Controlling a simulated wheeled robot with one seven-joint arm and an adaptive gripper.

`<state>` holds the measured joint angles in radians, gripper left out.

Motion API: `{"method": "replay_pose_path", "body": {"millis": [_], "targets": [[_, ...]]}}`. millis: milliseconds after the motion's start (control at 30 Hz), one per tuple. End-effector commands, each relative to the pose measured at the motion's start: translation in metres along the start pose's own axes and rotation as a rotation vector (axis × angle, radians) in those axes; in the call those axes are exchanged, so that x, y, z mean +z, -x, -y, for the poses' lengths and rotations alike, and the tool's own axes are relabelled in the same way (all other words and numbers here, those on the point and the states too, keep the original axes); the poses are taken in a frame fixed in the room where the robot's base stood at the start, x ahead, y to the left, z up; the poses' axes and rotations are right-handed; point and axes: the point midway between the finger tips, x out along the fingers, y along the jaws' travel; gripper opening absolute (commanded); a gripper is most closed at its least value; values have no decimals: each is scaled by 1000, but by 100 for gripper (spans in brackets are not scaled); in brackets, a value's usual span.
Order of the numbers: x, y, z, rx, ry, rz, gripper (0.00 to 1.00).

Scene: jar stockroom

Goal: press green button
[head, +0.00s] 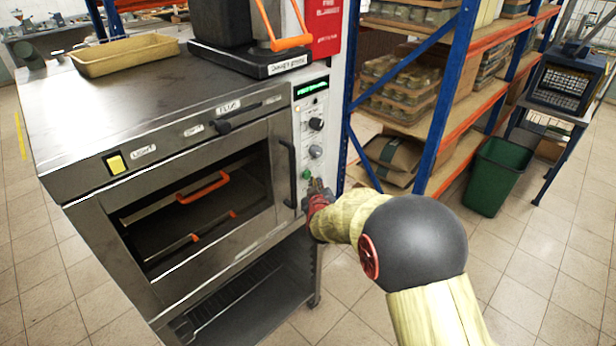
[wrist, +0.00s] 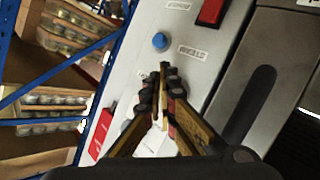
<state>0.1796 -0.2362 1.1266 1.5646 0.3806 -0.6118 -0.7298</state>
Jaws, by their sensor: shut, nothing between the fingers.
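The green button (head: 306,174) is a small round button low on the light control panel at the oven's right side, in the head view. My gripper (head: 318,184) is shut and empty, its tips just below and right of the button in that picture. In the wrist view my gripper (wrist: 165,73) points at the panel, fingertips close to its surface; I cannot tell whether they touch. I do not see the green button in the wrist view; the fingers may hide it. A blue button (wrist: 160,41) and a red switch (wrist: 211,13) show beyond the tips.
The oven (head: 190,195) has a dark vertical handle (head: 287,172) beside the panel. Floor in front is clear.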

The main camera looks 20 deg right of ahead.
Motion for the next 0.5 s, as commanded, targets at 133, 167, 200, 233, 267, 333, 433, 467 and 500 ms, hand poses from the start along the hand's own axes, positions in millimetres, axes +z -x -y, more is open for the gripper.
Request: {"method": "replay_pose_path", "body": {"millis": [133, 167, 200, 233, 267, 333, 433, 467, 500], "targets": [[1, 1, -1, 0, 0, 0, 0], [1, 1, -2, 1, 0, 0, 0], [2, 3, -3, 1, -1, 0, 0], [4, 4, -4, 2, -1, 1, 0], [6, 6, -6, 2, -2, 1, 0], [9, 11, -9, 2, -1, 1, 0], [14, 17, -13, 1, -1, 1, 0], [15, 19, -15, 2, -1, 1, 0], [16, 22, -17, 2, -1, 0, 0]]}}
